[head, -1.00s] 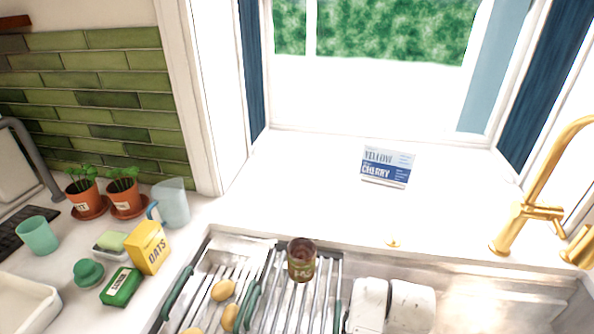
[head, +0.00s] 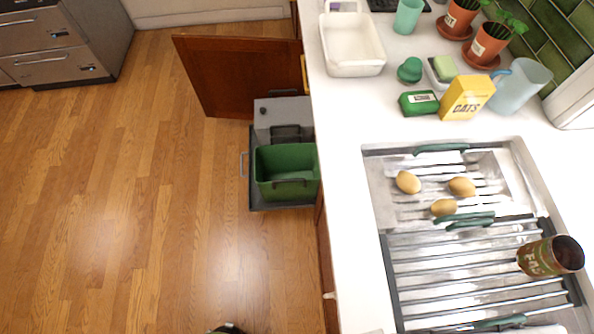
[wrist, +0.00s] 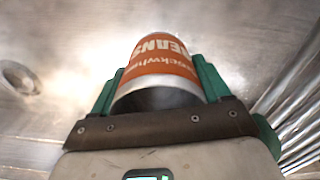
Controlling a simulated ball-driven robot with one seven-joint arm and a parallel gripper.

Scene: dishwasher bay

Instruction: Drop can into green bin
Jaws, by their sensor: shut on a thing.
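My gripper (wrist: 158,82) is shut on a can (wrist: 160,62) with an orange label reading "BEANS" in the wrist view. Its green fingers press the can from both sides, and the can's rim faces the wrist camera. My gripper does not show in the head view. The green bin (head: 286,160) sits in a pulled-out tray below the counter, left of the counter edge. It is open at the top and looks empty. Another can (head: 541,258), brownish with a dark open top, stands on the sink rack at right; it shows no gripper around it.
A grey bin (head: 281,113) stands behind the green one, beside an open wooden cabinet door (head: 225,75). The counter holds a white tub (head: 352,66), a yellow oats box (head: 467,97) and a green box (head: 418,103). Wood floor (head: 130,200) at left is clear.

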